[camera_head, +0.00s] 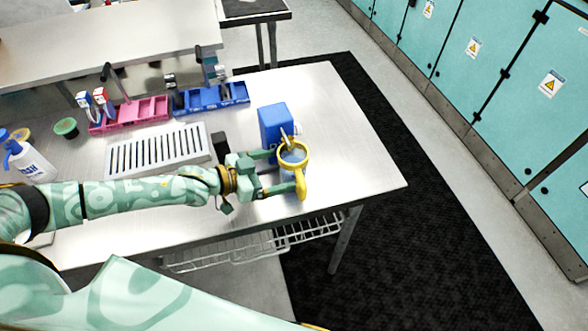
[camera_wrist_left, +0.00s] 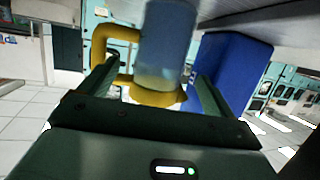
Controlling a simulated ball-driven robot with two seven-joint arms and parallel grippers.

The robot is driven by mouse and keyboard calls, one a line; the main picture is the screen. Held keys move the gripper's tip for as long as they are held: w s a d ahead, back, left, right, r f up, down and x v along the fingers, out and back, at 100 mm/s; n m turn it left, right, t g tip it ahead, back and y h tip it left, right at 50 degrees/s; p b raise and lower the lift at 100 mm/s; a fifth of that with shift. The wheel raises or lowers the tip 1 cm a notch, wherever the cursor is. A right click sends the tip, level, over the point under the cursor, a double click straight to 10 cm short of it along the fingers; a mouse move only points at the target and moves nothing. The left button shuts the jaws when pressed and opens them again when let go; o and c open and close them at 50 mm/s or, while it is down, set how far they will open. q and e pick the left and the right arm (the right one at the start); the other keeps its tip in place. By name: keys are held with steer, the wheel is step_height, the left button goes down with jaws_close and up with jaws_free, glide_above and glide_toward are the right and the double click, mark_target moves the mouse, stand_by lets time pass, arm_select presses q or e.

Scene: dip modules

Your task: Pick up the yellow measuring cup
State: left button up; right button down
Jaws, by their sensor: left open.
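The yellow measuring cup (camera_head: 301,181) stands near the right end of the steel table. It has a yellow rim and handle and a bluish see-through body, with a brown stick-like item showing at its mouth. In the left wrist view the cup (camera_wrist_left: 166,45) appears between the fingers, its yellow handle to the left. My left gripper (camera_head: 284,172) is open at the cup, one finger on each side of it. The gripper's fingers (camera_wrist_left: 155,82) also frame it in the wrist view. I cannot tell whether they touch it. My right gripper is not in view.
A blue box (camera_head: 272,122) stands close behind the cup. A slotted grey tray (camera_head: 157,151), a pink rack (camera_head: 130,114) and a blue rack (camera_head: 212,98) lie further left. A white bottle (camera_head: 27,160) stands at far left. The table's right end (camera_head: 362,158) is clear.

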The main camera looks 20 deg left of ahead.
arm_select(q)
steer(key=x, duration=0.5)
steer(key=shift+c, duration=0.3)
steer(key=c, duration=1.2)
steer(key=shift+o, duration=0.2)
steer(key=shift+r, duration=0.15)
